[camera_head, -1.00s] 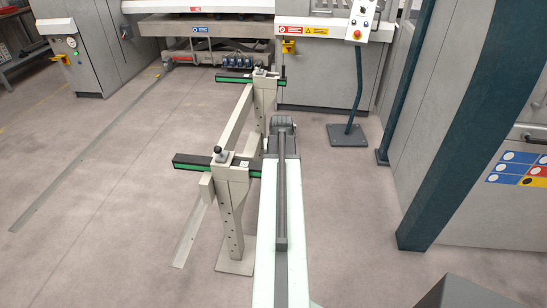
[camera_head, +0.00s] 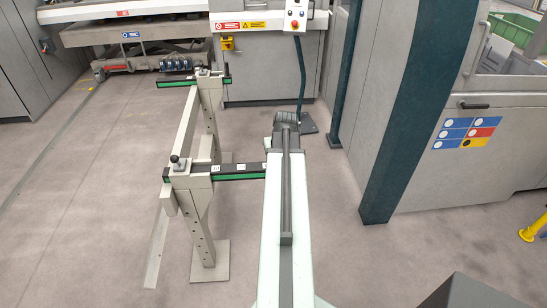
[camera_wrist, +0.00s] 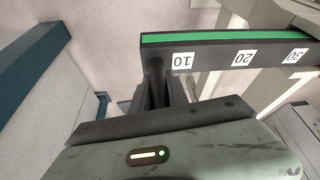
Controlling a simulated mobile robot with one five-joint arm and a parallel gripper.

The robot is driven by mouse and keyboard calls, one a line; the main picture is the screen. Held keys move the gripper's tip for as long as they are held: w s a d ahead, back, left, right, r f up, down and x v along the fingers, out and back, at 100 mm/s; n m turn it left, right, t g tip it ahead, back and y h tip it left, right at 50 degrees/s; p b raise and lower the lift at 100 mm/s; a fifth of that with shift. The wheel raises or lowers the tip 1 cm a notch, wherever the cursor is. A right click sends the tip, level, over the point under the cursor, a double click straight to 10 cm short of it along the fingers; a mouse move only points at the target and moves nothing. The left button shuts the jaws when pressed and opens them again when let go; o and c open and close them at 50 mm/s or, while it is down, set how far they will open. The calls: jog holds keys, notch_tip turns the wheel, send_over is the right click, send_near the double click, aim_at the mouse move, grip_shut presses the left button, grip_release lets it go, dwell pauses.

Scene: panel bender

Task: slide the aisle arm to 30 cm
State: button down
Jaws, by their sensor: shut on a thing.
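The aisle arm is the nearer black bar with a green stripe (camera_head: 235,173), running level through the head of a beige post (camera_head: 198,215). Its right end meets my arm in the head view. In the wrist view the bar (camera_wrist: 215,40) carries white labels 10, 20 and 30. The 30 label lies close to the beige clamp head (camera_wrist: 303,12). My gripper (camera_wrist: 163,88) is shut at the bar's end near the 10 label; the exact grip is partly hidden. A black knob (camera_head: 175,159) stands on the post's head.
A second green-striped bar (camera_head: 196,82) sits on the farther post, joined by a beige rail (camera_head: 187,123). A dark teal column (camera_head: 402,120) and a grey cabinet (camera_head: 470,170) stand at the right.

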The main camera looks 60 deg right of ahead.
jog(key=shift+s+d, duration=0.15)
jog(key=shift+d, duration=0.2)
jog(key=c, duration=1.3)
grip_release()
jog(key=shift+s, duration=0.15)
jog(key=shift+r, duration=0.1)
jog(key=shift+a, duration=0.1)
jog(key=shift+a+r+p, duration=0.1)
jog(key=shift+r+p, duration=0.15)
jog(key=shift+p, duration=0.05)
jog(key=p+v, duration=0.6)
jog(key=v, duration=0.1)
jog(key=shift+p, duration=0.3)
jog(key=shift+s, duration=0.1)
